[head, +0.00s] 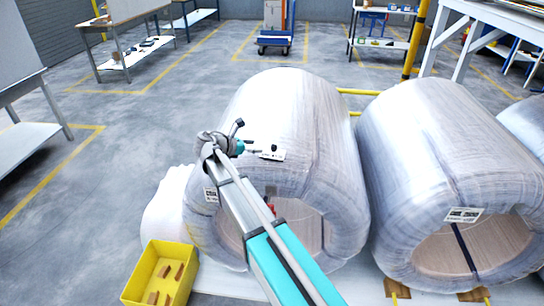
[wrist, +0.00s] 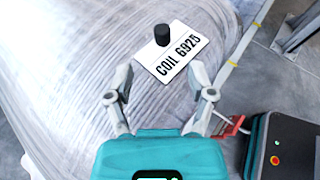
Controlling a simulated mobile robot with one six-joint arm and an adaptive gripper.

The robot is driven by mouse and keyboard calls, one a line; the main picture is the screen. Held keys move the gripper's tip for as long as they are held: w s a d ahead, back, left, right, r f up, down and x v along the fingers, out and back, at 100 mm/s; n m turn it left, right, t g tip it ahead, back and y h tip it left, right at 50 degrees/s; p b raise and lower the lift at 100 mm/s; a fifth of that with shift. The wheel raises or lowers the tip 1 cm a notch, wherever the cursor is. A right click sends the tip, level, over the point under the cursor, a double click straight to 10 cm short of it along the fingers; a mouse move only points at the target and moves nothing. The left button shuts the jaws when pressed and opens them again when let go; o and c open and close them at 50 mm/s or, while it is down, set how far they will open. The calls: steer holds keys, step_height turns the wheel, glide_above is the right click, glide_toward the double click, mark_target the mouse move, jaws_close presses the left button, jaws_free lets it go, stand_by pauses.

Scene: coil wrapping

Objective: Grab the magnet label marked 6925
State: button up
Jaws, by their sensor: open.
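The magnet label (wrist: 176,60) reads "COIL 6925" in the wrist view. It is a white plate with black print and a black knob (wrist: 162,35) on its upper left part. It lies on top of a wrapped coil (head: 290,100) and shows in the head view as a small white plate (head: 272,155). My gripper (wrist: 164,88) is open and empty in the wrist view, its fingers a little short of the label. The label lies just beyond the fingertips and the knob farther off. In the head view my gripper is just left of the label.
A second wrapped coil (head: 440,140) stands to the right, with its own label (head: 464,215). Another label (head: 211,195) is on the near coil's front, left of my arm. A yellow bin (head: 134,285) with several brown pieces stands at lower left.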

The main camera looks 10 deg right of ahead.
mark_target(274, 145)
steer(key=shift+b+x, duration=0.45)
steer(key=shift+x, duration=1.4)
steer(key=shift+b+x, duration=0.95)
steer(key=shift+x, duration=1.7)
steer(key=shift+s, duration=0.1)
jaws_close()
